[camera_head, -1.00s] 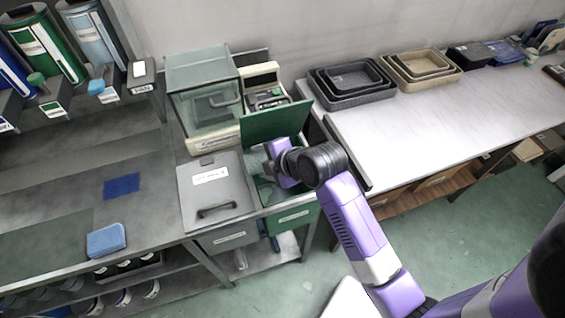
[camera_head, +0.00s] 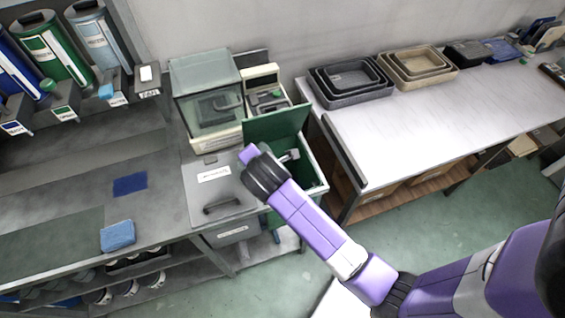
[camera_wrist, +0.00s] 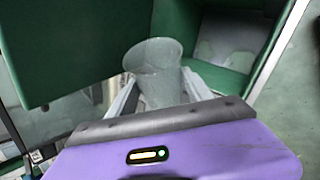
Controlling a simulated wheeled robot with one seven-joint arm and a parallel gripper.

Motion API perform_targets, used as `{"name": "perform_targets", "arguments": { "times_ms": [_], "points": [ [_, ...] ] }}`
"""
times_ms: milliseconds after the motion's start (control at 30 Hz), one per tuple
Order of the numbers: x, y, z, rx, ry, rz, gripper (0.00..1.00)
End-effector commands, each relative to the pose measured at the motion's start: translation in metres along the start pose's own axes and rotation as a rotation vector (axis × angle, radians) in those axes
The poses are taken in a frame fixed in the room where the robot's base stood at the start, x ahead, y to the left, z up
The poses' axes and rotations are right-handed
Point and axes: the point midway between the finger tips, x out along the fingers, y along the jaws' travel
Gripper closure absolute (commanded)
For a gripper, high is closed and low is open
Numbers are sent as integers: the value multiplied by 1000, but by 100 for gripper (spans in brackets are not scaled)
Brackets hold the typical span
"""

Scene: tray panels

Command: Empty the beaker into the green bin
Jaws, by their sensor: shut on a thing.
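The green bin (camera_head: 316,176) stands open, its green lid (camera_head: 272,125) raised at the back. The bin's inside also shows in the wrist view (camera_wrist: 228,22), with pale patches on its floor. My gripper (camera_head: 292,155) is over the bin, its fingers pointing right in the head view. In the wrist view my gripper (camera_wrist: 160,88) is shut on a translucent beaker (camera_wrist: 155,58). The beaker is between the two fingers, its rim toward the top of the picture. I cannot tell whether anything is in it. In the head view the beaker is too small to make out clearly.
A grey lidded bin (camera_head: 213,180) stands left of the green one. A glass-sided balance (camera_head: 208,105) is behind it. Stacked trays (camera_head: 350,92) sit on the white bench (camera_head: 420,135) to the right. A blue sponge (camera_head: 117,236) lies on the left counter.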

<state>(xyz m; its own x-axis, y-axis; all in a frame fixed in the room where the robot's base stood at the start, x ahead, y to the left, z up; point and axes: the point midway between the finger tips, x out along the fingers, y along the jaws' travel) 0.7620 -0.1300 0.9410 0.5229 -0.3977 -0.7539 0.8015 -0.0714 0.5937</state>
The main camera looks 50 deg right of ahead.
Motion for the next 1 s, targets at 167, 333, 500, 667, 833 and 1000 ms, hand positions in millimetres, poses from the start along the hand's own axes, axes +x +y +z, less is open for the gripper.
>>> {"name": "perform_targets", "arguments": {
  "times_ms": [167,333,500,667,833,1000],
  "points": [
    [-1,3,-3,-98,-102,-36,85],
    [3,0,-7,-196,-207,-79,85],
    [2,7,-18,-301,-319,-118,85],
    [-3,15,-28,-404,-431,-164,85],
    [0,16,-36,-481,-517,-199,85],
    [3,16,-44,-546,-587,-226,85]
  ]
}}
